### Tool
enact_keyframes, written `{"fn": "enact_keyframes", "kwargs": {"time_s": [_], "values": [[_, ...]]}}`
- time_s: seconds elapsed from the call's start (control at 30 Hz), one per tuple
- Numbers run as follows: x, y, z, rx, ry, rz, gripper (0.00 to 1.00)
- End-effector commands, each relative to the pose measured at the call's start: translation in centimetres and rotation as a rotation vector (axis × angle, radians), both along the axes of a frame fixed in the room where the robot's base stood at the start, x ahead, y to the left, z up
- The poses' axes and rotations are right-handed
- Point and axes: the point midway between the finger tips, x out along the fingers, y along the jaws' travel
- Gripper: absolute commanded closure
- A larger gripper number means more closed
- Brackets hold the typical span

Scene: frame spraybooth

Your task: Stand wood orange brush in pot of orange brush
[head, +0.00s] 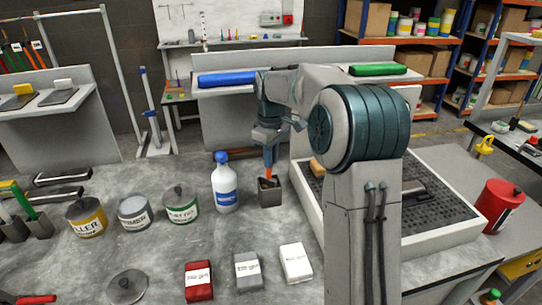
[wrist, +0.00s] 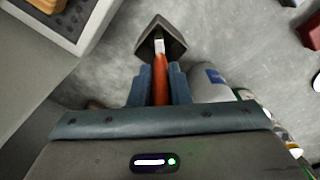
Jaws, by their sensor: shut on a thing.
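My gripper (head: 268,141) is shut on an orange-handled brush, above the worktable near the white bottle. The wood orange brush (head: 267,158) points down from the jaws, close to upright. Its handle also shows between the fingers in the wrist view (wrist: 160,82), with a pale metal part at its far end. A square dark grey pot (head: 270,195) stands directly below it. In the wrist view the brush's lower end lies over the pot's mouth (wrist: 178,48). I cannot tell how deep it reaches inside. The bristles are hidden.
A white bottle with a blue cap (head: 225,185) stands just left of the pot. A white-rimmed tray with a dark grating (head: 425,208) lies right of it. Lidded tins (head: 183,206) stand to the left, small boxes (head: 296,263) in front.

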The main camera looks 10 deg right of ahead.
Motion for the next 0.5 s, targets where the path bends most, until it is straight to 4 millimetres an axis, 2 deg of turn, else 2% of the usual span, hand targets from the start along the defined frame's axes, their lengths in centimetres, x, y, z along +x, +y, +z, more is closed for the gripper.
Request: {"fn": "enact_keyframes", "kwargs": {"time_s": [0.5], "values": [[0.01,0.01,-1.08,0.000,0.000,0.000,1.00]]}}
